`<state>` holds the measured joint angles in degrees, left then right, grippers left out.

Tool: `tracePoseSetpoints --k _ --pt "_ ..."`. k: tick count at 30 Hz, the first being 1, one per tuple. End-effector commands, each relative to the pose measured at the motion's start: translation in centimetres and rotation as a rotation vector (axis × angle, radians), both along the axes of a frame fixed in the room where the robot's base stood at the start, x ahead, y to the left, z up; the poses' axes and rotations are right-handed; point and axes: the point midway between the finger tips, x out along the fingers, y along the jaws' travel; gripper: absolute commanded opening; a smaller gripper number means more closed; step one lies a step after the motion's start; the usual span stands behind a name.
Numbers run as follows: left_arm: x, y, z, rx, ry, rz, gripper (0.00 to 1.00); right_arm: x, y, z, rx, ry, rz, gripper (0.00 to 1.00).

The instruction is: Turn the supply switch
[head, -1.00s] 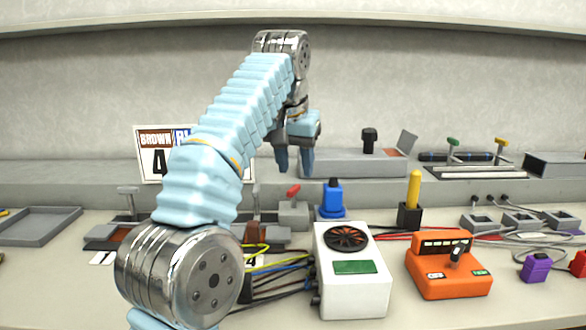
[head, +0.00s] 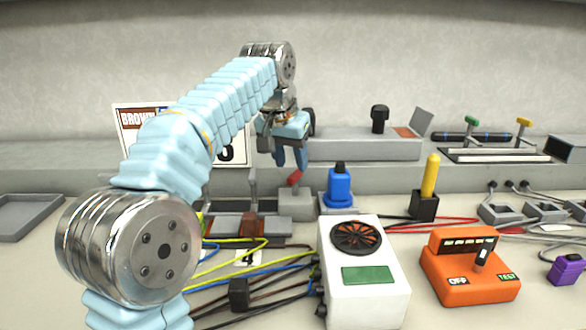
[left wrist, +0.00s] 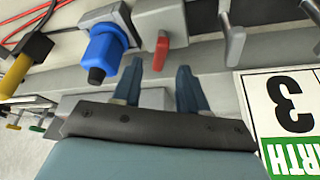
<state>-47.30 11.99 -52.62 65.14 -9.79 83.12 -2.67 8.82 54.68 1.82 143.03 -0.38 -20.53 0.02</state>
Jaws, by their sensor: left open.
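A red lever handle (head: 295,178) sits on a small grey box (head: 296,204) at the back of the bench, left of a blue plug-like connector (head: 339,186). I take this red-handled box to be the supply switch; no label on it is readable. My left gripper (head: 291,168) is open, pointing down just above and around the red handle in the head view. In the left wrist view, the red handle (left wrist: 161,52) lies just beyond and between the two blue fingertips (left wrist: 160,70), with no clear contact. My right gripper is not in view.
A white box with a fan (head: 378,290) and an orange OFF/TEST box (head: 468,270) stand in front. Coloured wires cross the bench at front left. Other grey lever switches (head: 253,185) stand left of the red handle. A numbered sign (left wrist: 285,105) stands behind.

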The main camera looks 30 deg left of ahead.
Motion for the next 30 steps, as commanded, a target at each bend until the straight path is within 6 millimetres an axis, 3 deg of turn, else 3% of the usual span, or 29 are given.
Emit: tracePoseSetpoints --k 6,17,25,30 --pt "1.1 0.1 -2.7 0.002 0.002 0.001 0.43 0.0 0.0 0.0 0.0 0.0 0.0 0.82" --pt "1.3 0.1 -3.2 0.001 -0.001 0.001 0.43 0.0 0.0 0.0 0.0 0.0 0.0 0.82" --pt "1.3 0.1 -3.1 0.001 -0.001 0.001 0.01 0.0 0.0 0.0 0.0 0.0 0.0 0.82" --pt "1.3 0.1 -3.1 0.001 -0.001 0.0 0.0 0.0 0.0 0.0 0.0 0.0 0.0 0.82"
